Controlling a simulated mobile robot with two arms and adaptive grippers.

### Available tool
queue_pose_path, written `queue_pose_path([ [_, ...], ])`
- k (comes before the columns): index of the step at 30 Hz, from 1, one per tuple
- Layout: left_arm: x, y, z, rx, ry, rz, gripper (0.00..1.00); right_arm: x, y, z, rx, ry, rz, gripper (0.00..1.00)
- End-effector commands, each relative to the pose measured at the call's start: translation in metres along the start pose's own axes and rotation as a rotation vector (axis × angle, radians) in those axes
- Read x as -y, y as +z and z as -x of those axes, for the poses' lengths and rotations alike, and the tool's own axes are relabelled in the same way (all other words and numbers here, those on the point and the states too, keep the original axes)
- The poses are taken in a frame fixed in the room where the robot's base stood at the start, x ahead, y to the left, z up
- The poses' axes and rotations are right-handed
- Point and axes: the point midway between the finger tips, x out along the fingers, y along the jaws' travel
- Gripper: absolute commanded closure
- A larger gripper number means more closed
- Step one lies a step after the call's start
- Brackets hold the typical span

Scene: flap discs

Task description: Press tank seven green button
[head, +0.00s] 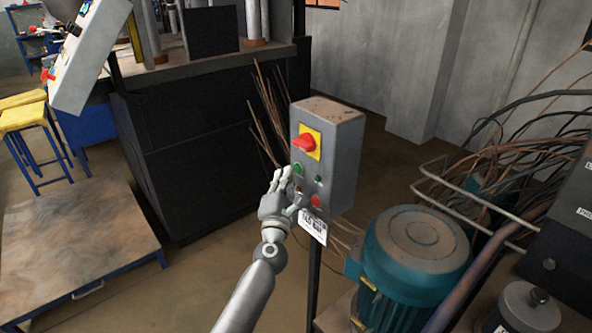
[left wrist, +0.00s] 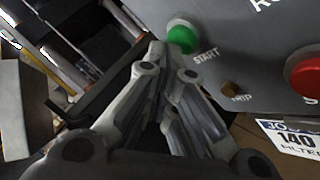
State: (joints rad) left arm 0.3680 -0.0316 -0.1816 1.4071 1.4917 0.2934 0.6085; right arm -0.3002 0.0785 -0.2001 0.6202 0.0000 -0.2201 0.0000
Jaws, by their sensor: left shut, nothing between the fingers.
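A grey control box (head: 342,150) stands on a post in the middle of the head view. Its front carries a red rotary switch on a yellow plate (head: 308,142), a green button (head: 297,168) at left, a small dark green light (head: 319,181) and a red button (head: 316,201). My left gripper (head: 285,178) is shut and empty, at the box's front close to the green button. In the left wrist view, the green button (left wrist: 182,37), labelled START, is just beyond the fingertips (left wrist: 170,62). Contact cannot be told. My right gripper is not in view.
A teal motor (head: 415,258) stands right of the box, with many loose cables (head: 500,165) behind it. A dark machine (head: 200,130) stands behind at left. A tag (head: 313,226) hangs at the box's lower edge. A low wooden-topped table (head: 75,245) is at left.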

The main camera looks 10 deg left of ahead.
Motion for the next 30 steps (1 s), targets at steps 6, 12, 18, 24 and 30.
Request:
queue_pose_path([
  [6,0.0016,0.0014,-0.0021,0.0,0.0,0.0,1.0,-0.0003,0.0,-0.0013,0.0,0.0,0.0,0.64],
  [12,0.0028,0.0028,-0.0039,0.0,0.0,0.0,1.0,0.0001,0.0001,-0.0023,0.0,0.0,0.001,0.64],
  [18,0.0039,0.0042,-0.0056,0.001,0.001,0.001,1.0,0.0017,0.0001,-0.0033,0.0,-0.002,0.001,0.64],
  [24,0.0046,0.0052,-0.0066,0.001,0.001,0.001,1.0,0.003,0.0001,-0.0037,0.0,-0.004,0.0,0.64],
  [30,0.0045,0.0054,-0.0065,0.002,0.0,0.001,1.0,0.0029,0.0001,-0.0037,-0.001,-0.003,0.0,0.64],
])
